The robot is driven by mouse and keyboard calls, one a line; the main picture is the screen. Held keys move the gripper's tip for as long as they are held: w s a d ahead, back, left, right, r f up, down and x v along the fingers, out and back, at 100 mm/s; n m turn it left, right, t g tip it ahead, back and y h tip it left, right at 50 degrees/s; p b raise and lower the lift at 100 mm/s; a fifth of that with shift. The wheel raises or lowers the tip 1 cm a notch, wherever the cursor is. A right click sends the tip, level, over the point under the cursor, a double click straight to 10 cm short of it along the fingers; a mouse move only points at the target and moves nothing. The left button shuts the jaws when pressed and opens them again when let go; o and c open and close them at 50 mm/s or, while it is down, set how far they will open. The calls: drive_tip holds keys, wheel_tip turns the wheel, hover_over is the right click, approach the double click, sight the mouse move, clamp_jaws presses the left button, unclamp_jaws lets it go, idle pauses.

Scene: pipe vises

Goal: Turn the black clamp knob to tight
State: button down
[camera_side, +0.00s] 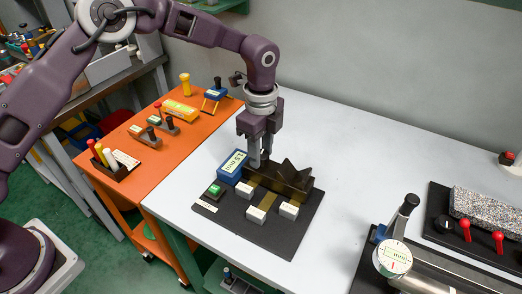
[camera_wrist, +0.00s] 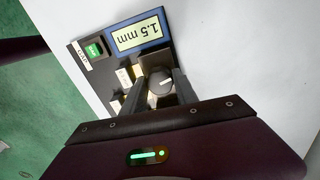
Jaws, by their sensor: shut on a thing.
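The black clamp knob (camera_wrist: 160,82) shows in the wrist view as a round dark knob with a pale pointer mark, between my two fingers. My gripper (camera_wrist: 160,88) is shut on it; in the side view my gripper (camera_side: 259,164) points down at the fixture. The knob is mostly hidden by the fingers in the side view. The fixture is a black base plate (camera_side: 228,224) with a dark V-notched vise block (camera_side: 290,175). A blue display (camera_wrist: 138,36) reads "1.5 mm"; it also shows in the side view (camera_side: 233,163).
A green button (camera_side: 215,189) and several white blocks (camera_side: 257,215) sit on the plate close to my gripper. An orange bench (camera_side: 150,180) with tools is at left. A cylindrical gauge (camera_side: 392,258) and another vise with red handles (camera_side: 466,232) stand at right. White table between is clear.

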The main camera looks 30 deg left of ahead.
idle(0.3)
drive_tip(key=c, duration=0.9)
unclamp_jaws()
drive_tip(key=shift+c, duration=0.2)
wheel_tip(320, 180, up, 7)
drive_tip(key=shift+r, duration=0.1)
